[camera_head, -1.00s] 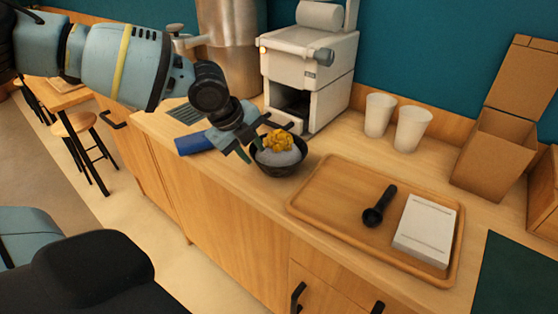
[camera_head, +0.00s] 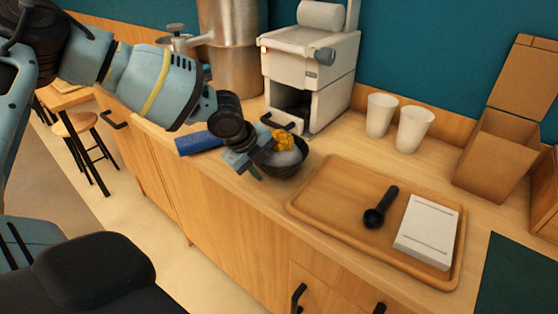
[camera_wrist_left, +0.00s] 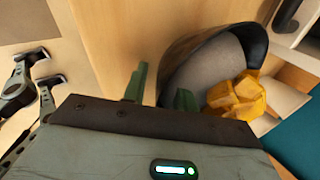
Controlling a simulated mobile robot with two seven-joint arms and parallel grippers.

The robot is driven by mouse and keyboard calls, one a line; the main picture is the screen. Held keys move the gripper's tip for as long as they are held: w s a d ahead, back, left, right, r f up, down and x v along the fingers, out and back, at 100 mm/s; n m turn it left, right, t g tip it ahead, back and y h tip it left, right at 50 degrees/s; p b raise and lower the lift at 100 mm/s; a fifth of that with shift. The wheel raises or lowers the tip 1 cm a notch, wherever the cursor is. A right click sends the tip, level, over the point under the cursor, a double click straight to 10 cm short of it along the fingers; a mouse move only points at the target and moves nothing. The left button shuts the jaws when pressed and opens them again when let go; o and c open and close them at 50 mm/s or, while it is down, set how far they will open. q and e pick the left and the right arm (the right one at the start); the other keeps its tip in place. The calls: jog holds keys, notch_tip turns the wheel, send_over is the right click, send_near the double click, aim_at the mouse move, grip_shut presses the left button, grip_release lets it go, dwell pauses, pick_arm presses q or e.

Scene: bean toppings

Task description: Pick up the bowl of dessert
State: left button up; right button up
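The dessert bowl (camera_head: 284,170) is dark and stands upright on the counter, left of the wooden tray. It holds a pale grey-white mound with yellow chunks (camera_head: 284,141) on top. My left gripper (camera_head: 252,166) is at the bowl's left side and hides part of its rim. In the left wrist view its two green fingers (camera_wrist_left: 160,92) are apart, one outside the bowl (camera_wrist_left: 258,45) and one overlapping its opening. I cannot tell whether they touch the wall. Dark jointed parts at that view's left edge may be my right gripper.
A wooden tray (camera_head: 330,184) holds a black scoop (camera_head: 380,208) and a white box (camera_head: 427,230). A white machine (camera_head: 308,75) stands behind the bowl. A blue object (camera_head: 200,142) lies to its left. Two white cups (camera_head: 380,115) and a cardboard box (camera_head: 495,150) stand farther right.

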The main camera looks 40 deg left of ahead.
pick_arm(q)
grip_shut()
jog(key=shift+r, duration=0.1)
jog(key=shift+w+r, duration=0.1)
jog(key=shift+r, duration=0.65)
jog(key=shift+v, duration=1.1)
jog(key=s+a+p, duration=0.1)
jog(key=s+p, duration=0.1)
jog(key=s, duration=0.5)
jog(key=s+a+r+p, duration=0.1)
jog(key=s+a+p, duration=0.1)
jog(key=s, duration=0.5)
jog(key=shift+s+r, duration=0.25)
jog(key=shift+s, duration=0.15)
pick_arm(e)
jog(key=shift+t, duration=0.3)
jog(key=r, duration=0.1)
jog(key=w+r, duration=0.1)
jog(key=r, duration=0.2)
jog(key=shift+w+r, duration=0.25)
